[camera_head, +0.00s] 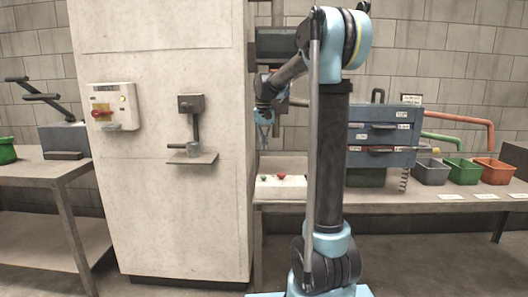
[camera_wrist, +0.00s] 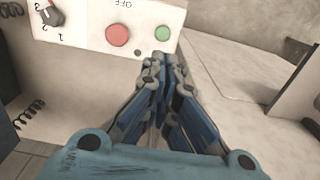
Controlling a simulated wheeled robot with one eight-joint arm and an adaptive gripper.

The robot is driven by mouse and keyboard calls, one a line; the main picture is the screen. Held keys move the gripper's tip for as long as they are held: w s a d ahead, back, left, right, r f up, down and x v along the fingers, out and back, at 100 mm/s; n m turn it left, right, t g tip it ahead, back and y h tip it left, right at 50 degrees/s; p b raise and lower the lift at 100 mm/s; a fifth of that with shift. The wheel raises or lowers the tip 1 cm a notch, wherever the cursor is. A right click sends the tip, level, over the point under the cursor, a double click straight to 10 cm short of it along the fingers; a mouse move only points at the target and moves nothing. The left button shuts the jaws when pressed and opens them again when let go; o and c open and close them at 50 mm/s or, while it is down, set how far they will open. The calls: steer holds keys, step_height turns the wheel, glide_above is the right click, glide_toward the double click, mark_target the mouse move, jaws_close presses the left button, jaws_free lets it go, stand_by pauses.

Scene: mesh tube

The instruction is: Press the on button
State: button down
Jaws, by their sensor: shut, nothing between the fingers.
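The white control box (camera_head: 290,190) sits on the table to the right of the pillar, with a green button and a red button on its top. In the wrist view, the green button (camera_wrist: 163,34) is right of the larger red button (camera_wrist: 117,35). An upside-down OFF label is above the red button; no ON label is readable. My gripper (camera_wrist: 160,62) is shut and empty, its fingertips just below the green button in the picture. The gap between them cannot be judged. In the head view my gripper (camera_head: 264,126) hangs above the box, beside the pillar.
A rotary knob (camera_wrist: 51,13) is on the box, left of the red button. A blue drawer cabinet (camera_head: 383,135) and several bins stand to the right.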

mark_target(264, 178)
step_height(264, 178, down, 12)
steer(key=shift+f, duration=0.1)
stand_by(0.4)
